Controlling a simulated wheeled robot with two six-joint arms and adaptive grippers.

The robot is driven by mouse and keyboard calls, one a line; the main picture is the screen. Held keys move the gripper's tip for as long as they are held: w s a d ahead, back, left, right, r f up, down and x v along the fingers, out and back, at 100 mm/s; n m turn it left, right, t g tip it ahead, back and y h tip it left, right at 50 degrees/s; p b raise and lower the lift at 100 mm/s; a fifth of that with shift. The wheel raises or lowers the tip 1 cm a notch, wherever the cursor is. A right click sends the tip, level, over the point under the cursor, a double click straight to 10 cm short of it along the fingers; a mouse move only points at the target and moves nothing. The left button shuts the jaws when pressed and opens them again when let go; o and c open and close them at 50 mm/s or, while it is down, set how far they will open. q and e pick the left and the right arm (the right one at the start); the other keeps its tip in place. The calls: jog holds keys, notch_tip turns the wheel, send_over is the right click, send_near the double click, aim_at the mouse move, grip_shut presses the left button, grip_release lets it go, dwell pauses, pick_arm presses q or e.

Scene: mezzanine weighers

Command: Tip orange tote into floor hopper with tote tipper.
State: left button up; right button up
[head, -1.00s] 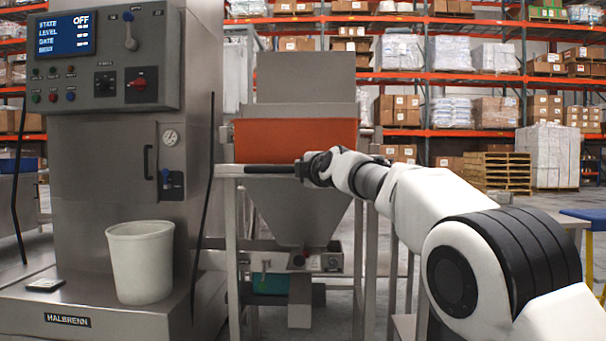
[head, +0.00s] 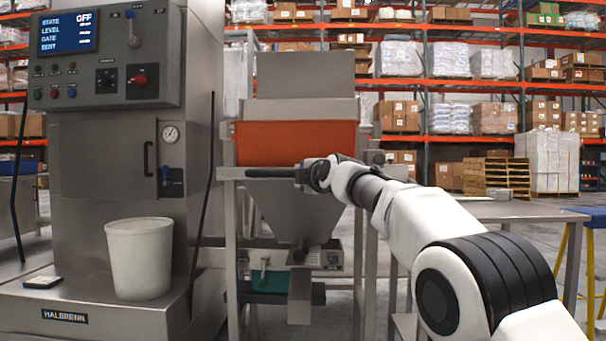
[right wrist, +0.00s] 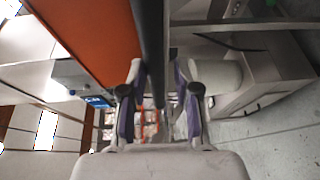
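The orange tote (head: 295,143) sits in the steel tipper frame (head: 228,172), below a raised steel panel (head: 305,75). A steel funnel-shaped hopper (head: 300,208) is under it. A dark bar (head: 268,172) runs across in front of the tote's lower edge. My right gripper (head: 303,174) is at the bar's right end. In the right wrist view, the orange tote (right wrist: 92,38) is at upper left, and the dark bar (right wrist: 150,40) passes between the parted fingers of my right gripper (right wrist: 159,72). The bar lies nearer the left finger; contact is unclear. My left gripper is out of view.
A steel machine with a control panel (head: 105,58) stands at left. A white bucket (head: 140,258) is on its base ledge. A steel table (head: 480,210) is at right. Pallet racks (head: 450,80) fill the background.

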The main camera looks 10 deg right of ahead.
jog(key=shift+o, duration=0.7)
jog(key=shift+w+f, duration=0.25)
jog(key=shift+f, duration=0.4)
jog(key=shift+r, duration=0.25)
jog(key=shift+r, duration=0.1)
